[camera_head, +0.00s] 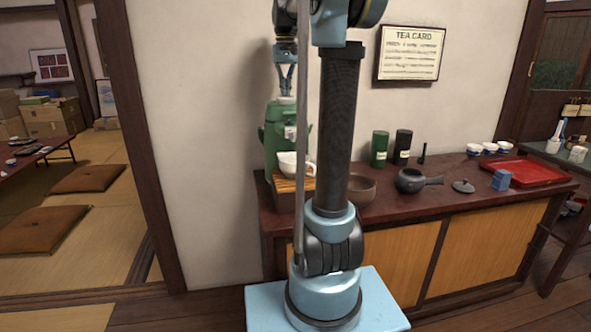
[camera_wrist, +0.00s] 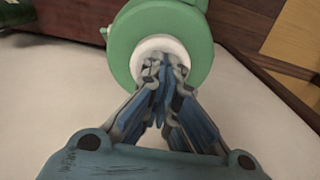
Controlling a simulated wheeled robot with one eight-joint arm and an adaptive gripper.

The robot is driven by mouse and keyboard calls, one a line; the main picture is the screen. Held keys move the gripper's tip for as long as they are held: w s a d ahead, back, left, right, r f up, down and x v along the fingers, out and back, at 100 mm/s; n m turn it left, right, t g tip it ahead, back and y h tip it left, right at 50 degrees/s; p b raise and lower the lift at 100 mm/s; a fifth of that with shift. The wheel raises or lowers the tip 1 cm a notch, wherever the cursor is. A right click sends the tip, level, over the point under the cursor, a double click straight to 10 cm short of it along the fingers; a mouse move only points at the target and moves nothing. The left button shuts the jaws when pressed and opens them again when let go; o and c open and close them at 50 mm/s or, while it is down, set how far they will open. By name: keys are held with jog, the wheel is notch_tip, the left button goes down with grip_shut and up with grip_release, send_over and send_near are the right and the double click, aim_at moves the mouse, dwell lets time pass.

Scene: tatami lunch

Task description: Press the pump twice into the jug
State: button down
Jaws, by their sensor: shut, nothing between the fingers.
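A green pump dispenser (camera_head: 272,134) stands at the left end of the sideboard, partly hidden behind my arm. Its white pump top (camera_head: 286,100) also shows in the wrist view (camera_wrist: 143,51), ringed by the round green lid (camera_wrist: 122,57). A white jug (camera_head: 293,166) with a handle sits below the dispenser's front, on a slatted wooden stand (camera_head: 284,184). My gripper (camera_head: 286,91) points down directly above the pump top. Its fingertips (camera_wrist: 164,68) are together and empty, overlapping the white top; I cannot tell whether they touch it.
The dark red sideboard (camera_head: 450,202) also holds a brown bowl (camera_head: 361,189), a dark teapot (camera_head: 411,181), its loose lid (camera_head: 463,186), green (camera_head: 379,150) and black (camera_head: 403,147) canisters, a blue box (camera_head: 501,180), a red tray (camera_head: 536,172) and white cups. A wall (camera_head: 220,120) stands close behind.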

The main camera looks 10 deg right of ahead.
jog(key=shift+f, duration=0.95)
jog(key=shift+r, duration=1.75)
jog(key=shift+f, duration=0.65)
